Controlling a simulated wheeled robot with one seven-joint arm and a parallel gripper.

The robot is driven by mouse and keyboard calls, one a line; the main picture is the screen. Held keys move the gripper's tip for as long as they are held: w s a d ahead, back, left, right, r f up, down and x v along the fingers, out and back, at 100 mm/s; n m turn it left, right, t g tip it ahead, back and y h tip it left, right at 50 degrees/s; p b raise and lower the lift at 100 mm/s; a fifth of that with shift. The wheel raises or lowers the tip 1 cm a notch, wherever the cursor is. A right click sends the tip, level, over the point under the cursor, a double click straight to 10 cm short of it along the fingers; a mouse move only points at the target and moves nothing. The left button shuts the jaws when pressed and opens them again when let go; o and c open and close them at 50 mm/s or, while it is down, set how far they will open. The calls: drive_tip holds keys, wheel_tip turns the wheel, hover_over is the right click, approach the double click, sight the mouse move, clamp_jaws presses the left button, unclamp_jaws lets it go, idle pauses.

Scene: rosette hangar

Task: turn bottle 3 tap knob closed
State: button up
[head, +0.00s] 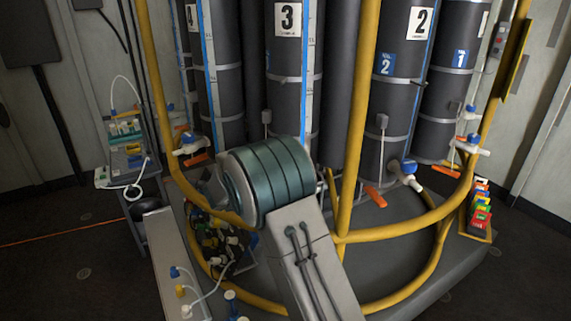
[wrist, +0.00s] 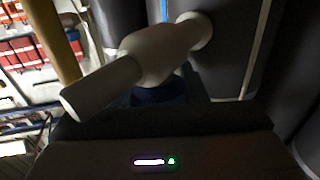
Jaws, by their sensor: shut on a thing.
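Bottle 3 (head: 287,75) is a tall dark cylinder with a white "3" label, in the middle of the head view. My arm hides its lower end and its tap there. In the wrist view a white tap body (wrist: 150,60) with a spout slants up to the right and joins a dark bottle. A dark blue knob (wrist: 158,96) shows just under the tap body, partly hidden by my gripper. My gripper (wrist: 160,112) is shut on this blue knob; its fingertips are mostly in shadow. The gripper is hidden behind my arm in the head view.
Yellow rails (head: 352,130) ring the bottles and stand close to my arm. Bottle 2 (head: 403,60) is to the right, with its white and blue tap (head: 407,172). Another tap (head: 190,147) is at left. Cables and fittings (head: 218,240) lie below left.

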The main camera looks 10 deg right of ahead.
drive_tip(key=o, duration=1)
drive_tip(key=shift+a, duration=0.1)
drive_tip(key=b+v, duration=0.1)
drive_tip(key=v, duration=1.2)
drive_tip(key=shift+s+a, duration=0.2)
drive_tip(key=shift+a, duration=0.1)
